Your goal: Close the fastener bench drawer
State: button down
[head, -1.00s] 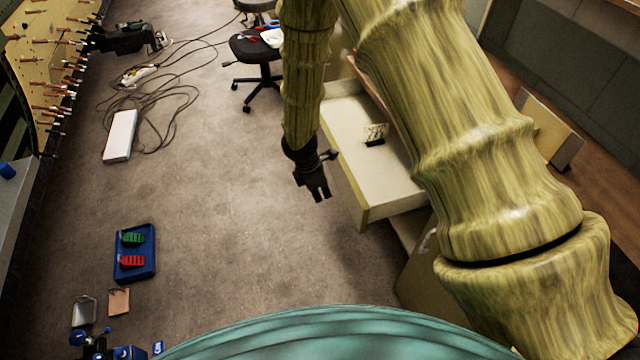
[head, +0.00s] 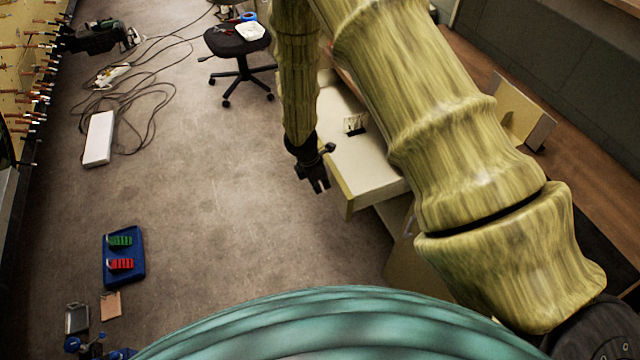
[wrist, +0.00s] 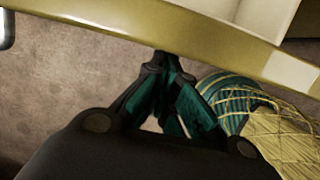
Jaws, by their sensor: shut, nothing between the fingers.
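The fastener bench drawer (head: 366,172) is pulled out of the bench, with a cream inside and a yellowish front edge. A small dark item with a pale label (head: 355,124) sits inside it. Part of the drawer is hidden behind my arm in the head view. My gripper (head: 320,188) hangs just left of the drawer's front panel, pointing down, shut and empty. In the wrist view, the shut fingertips (wrist: 166,58) come up to the lower edge of the yellowish drawer front (wrist: 180,32). I cannot tell whether they touch it.
A black office chair (head: 238,42) stands at the back. Cables and a white box (head: 98,138) lie on the floor to the left. A blue tray (head: 124,256) with green and red items is at the lower left. The carpet between is clear.

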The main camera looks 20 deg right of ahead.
jog(key=p, duration=0.2)
send_over(381, 175)
jog(key=shift+d, duration=0.1)
dwell(0.7)
